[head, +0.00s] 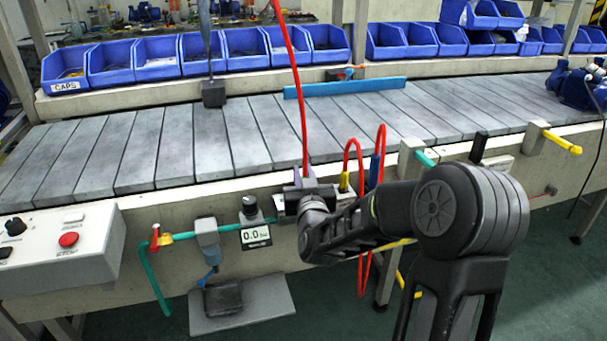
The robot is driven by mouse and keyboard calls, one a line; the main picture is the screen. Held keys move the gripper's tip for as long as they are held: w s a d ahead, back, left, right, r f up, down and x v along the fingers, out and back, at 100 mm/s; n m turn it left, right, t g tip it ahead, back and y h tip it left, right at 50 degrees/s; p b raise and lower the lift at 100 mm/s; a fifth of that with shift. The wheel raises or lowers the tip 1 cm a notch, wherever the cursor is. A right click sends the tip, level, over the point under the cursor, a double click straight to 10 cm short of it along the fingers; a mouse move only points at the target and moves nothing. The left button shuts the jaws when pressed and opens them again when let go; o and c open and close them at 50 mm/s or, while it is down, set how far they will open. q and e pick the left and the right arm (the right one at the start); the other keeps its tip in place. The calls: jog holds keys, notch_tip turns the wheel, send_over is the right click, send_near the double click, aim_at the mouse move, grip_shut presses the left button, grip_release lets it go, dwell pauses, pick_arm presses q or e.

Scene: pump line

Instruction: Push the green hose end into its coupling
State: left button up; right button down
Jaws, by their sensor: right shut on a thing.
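My right gripper (302,192) is at the front edge of the conveyor, where my right arm reaches in from the lower right. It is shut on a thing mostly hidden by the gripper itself. A small purple part (309,181) shows at its fingers, and a red hose (298,90) comes down to the same place. A short green piece (427,158) sticks out of a beige block (410,155) to the right, clear of the gripper. A green pipe (154,276) runs along the frame's front towards the gripper. I cannot tell which coupling belongs to the green hose end. My left gripper is out of view.
Red hose loops with yellow (344,182) and blue (374,171) collars stand close right of the gripper. A gauge (256,237) reading 0.0 is on its left. A control box (62,247) is at far left. Blue bins (110,63) line the back. The slatted conveyor (137,140) is mostly clear.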

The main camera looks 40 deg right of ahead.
jog(key=shift+f+b, duration=0.3)
dwell(0.9)
notch_tip(320, 180, up, 8)
jog(key=p, duration=0.4)
jog(key=a+f+n+y, duration=0.1)
jog(key=a+n+y, duration=0.1)
jog(key=a, duration=0.3)
jog(key=w+a+f+n+t+y+b, duration=0.1)
jog(key=a+f+n+y, duration=0.1)
jog(key=a+y, duration=0.2)
jog(key=a+f+n+t+y+b, duration=0.1)
jog(key=a+y, duration=0.2)
jog(key=a, duration=0.3)
jog(key=shift+w+a+f+n, duration=0.2)
jog(key=shift+a+n, duration=0.1)
jog(key=shift+n, duration=0.1)
jog(key=s+a+f+n+y+b, duration=0.25)
jog(key=a+f+y, duration=0.3)
jog(key=a, duration=0.35)
notch_tip(320, 180, up, 11)
jog(key=w+m+h+p, duration=0.2)
jog(key=h+p, duration=0.4)
jog(key=p, duration=1.4)
jog(key=shift+w+f+m+p, duration=0.2)
jog(key=shift+w+m+p, duration=0.05)
jog(key=shift+m+p, duration=0.1)
